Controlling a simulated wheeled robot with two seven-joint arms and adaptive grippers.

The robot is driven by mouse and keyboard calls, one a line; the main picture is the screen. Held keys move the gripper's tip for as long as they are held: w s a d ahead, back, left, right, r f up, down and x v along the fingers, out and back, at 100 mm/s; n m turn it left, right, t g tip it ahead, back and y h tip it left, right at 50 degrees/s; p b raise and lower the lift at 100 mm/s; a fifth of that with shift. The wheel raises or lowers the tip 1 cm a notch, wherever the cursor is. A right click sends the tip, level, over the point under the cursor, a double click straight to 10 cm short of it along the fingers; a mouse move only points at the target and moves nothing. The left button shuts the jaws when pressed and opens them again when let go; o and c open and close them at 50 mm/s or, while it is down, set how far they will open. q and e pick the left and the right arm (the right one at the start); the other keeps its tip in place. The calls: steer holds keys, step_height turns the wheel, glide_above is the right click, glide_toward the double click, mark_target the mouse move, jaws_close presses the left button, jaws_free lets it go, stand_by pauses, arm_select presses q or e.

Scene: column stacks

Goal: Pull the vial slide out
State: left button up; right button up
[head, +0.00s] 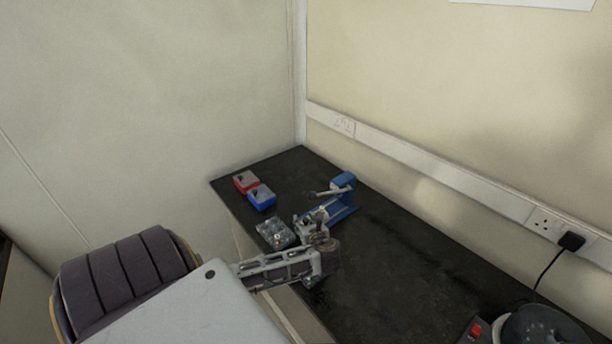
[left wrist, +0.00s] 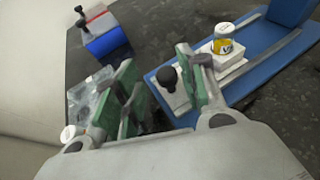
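The white vial slide (left wrist: 178,98) sits in a blue base (left wrist: 252,80) in the left wrist view, with a black knob (left wrist: 168,77) at its near end. A vial with a yellow label and white cap (left wrist: 225,42) stands upright on its white block. My left gripper (left wrist: 160,92) is open, its green-padded fingers apart with the knob showing between them. I cannot tell whether either finger touches the knob. In the head view my left gripper (head: 318,222) is in front of the blue device (head: 343,197) and hides part of it. My right gripper is not in view.
A clear tray of vials (head: 276,233) lies just left of my gripper. A blue box (head: 262,197) and a red box (head: 246,181) stand behind it near the table's left edge. A round device (head: 540,330) stands at the front right. The dark table (head: 400,265) between is clear.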

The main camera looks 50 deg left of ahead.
arm_select(q)
steer(key=shift+w, duration=0.1)
steer(key=shift+d, duration=0.1)
steer(key=v, duration=1.2)
steer(key=shift+f, duration=0.1)
stand_by(0.8)
